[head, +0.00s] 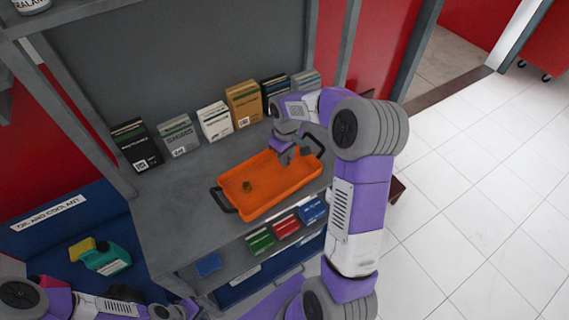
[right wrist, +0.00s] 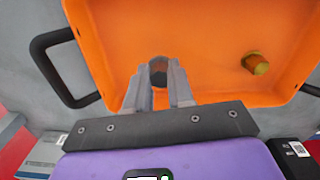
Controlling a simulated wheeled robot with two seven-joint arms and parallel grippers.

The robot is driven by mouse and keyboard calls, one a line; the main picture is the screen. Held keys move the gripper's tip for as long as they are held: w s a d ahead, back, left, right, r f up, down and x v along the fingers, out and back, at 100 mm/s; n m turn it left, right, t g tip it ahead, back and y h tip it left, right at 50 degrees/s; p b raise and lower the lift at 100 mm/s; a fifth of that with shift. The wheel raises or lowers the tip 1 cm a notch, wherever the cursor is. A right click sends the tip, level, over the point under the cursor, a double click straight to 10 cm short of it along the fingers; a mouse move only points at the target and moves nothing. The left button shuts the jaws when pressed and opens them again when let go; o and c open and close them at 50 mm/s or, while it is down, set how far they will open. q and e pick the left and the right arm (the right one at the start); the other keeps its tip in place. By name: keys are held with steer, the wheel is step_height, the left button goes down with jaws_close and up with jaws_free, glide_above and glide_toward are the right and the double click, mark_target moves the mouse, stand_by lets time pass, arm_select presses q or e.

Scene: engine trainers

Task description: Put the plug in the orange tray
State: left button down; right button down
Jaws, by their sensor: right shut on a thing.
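The orange tray (head: 272,182) lies on the grey bench in the head view, with a black handle at each end. My right gripper (head: 284,157) reaches down over the tray's far right part. In the right wrist view my right gripper (right wrist: 159,82) is shut on a small dark, round-ended piece, seemingly the plug (right wrist: 158,68), with the orange floor (right wrist: 200,25) behind it. Whether the piece touches the floor I cannot tell. My left arm shows at the lower left of the head view; its fingers do not show.
A small brass-coloured piece (head: 248,186) lies in the tray's left part; it also shows in the right wrist view (right wrist: 256,63). Several boxes (head: 214,122) stand along the bench's back. A green bottle (head: 106,259) is at left.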

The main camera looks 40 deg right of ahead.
steer(key=shift+f, duration=1.8)
steer(key=shift+f, duration=0.1)
steer(key=c, duration=1)
jaws_free()
steer(key=shift+b, duration=0.3)
steer(key=shift+r, duration=0.2)
step_height(320, 180, up, 12)
steer(key=shift+f+p, duration=0.1)
steer(key=shift+p, duration=1)
